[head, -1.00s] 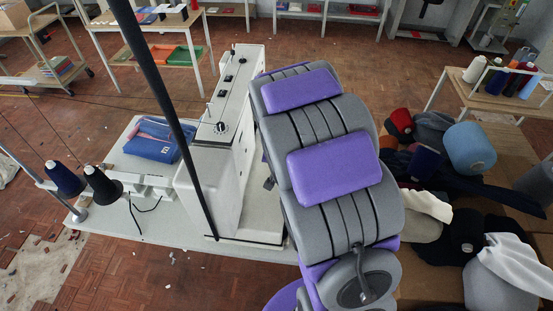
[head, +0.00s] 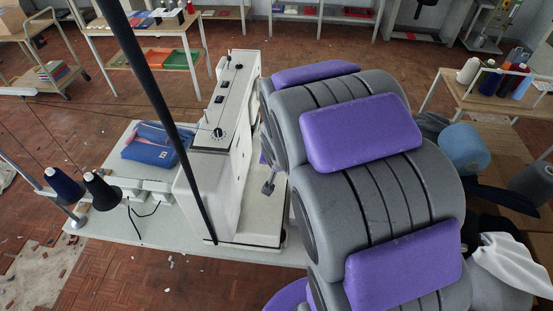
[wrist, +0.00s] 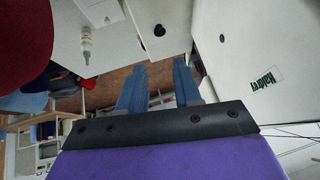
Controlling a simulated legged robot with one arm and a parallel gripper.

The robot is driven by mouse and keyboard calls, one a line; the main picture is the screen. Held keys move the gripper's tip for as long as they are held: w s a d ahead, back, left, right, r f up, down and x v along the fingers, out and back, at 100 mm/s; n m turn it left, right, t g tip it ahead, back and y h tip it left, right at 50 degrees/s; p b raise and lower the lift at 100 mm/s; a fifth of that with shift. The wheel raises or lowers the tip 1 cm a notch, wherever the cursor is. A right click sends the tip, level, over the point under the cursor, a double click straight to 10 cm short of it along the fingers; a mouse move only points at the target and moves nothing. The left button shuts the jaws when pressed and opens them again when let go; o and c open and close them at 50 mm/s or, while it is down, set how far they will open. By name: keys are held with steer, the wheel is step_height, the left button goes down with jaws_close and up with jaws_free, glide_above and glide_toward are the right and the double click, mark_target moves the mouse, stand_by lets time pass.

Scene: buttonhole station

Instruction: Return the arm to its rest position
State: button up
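My arm, grey with purple pads, fills the right middle of the head view, folded up close to the camera beside the white buttonhole machine (head: 215,185). My gripper is hidden behind the arm in that view. In the wrist view my gripper (wrist: 158,80) shows two blue fingers apart, with only floor and a table edge between them. It is open and empty. The white machine body (wrist: 250,65) with a green label is at the right of the wrist view, near the fingers; I cannot tell the clearance.
A folded blue garment (head: 150,145) lies on the machine table left of the machine. Dark thread cones (head: 103,190) stand at its left end. A dark pole crosses the left.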

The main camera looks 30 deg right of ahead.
stand_by(0.4)
steer(key=s+a+r+n+g, duration=0.2)
steer(key=s+a, duration=0.1)
steer(key=s, duration=0.6)
steer(key=s+a+r+n+g+y, duration=0.1)
steer(key=s+a+r+n+g, duration=0.1)
steer(key=s, duration=0.8)
steer(key=s+a+r+n+g+y, duration=0.1)
steer(key=s+a+r+n+g, duration=0.2)
steer(key=s+a, duration=0.3)
steer(key=s+r+g, duration=0.1)
steer(key=s, duration=0.2)
steer(key=shift+s+a+r, duration=0.15)
steer(key=shift+s+a, duration=0.05)
steer(key=shift+s, duration=0.15)
steer(key=shift+d, duration=0.1)
